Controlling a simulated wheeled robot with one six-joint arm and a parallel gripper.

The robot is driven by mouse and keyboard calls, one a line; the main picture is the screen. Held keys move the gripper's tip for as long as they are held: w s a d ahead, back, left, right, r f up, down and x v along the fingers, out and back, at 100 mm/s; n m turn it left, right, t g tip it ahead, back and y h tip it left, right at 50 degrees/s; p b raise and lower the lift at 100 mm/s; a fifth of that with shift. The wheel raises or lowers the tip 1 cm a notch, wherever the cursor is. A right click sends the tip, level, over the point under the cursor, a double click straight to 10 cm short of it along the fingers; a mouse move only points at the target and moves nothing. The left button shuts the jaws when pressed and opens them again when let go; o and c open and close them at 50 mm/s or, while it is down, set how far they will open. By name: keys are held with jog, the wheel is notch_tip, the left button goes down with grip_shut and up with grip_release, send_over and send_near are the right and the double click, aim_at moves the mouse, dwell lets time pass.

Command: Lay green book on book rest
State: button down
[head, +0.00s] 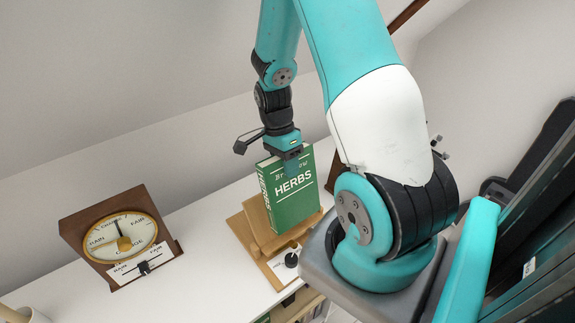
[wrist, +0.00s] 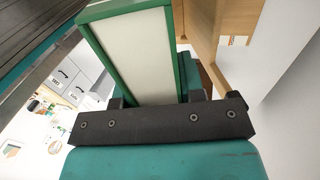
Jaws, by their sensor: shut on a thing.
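The green book (head: 292,190), lettered "HERBS", stands upright in the head view. My gripper (head: 290,158) is shut on its upper edge from above. In the wrist view the book (wrist: 130,55) is between the fingers of my gripper (wrist: 156,100), with its pale page edges and green covers showing. The wooden book rest (head: 262,240) is on the white desk, under and behind the book in the head view. The book hides part of the rest. I cannot tell whether the book's lower edge touches the rest. In the wrist view, light wood (wrist: 232,18) shows beside the book.
A wooden weather dial (head: 122,238) stands on the white desk (head: 195,285) to the left. A small card with a black knob (head: 291,259) is in front of the rest. A pale cup (head: 35,315) is at the lower left. Desk between dial and rest is clear.

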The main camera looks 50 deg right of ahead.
jog(key=f, duration=0.1)
jog(key=w+f+b, duration=0.1)
jog(key=f+b, duration=0.1)
jog(key=shift+w+d+f, duration=0.2)
jog(key=shift+w, duration=0.2)
jog(key=shift+b+x, duration=0.85)
jog(key=shift+x, duration=0.25)
jog(key=shift+w, duration=0.1)
jog(key=c, duration=0.6)
grip_release()
jog(key=shift+c, duration=0.2)
jog(key=b+v, duration=0.3)
jog(key=v, duration=1.4)
jog(key=shift+r, duration=0.2)
jog(key=shift+w, duration=0.1)
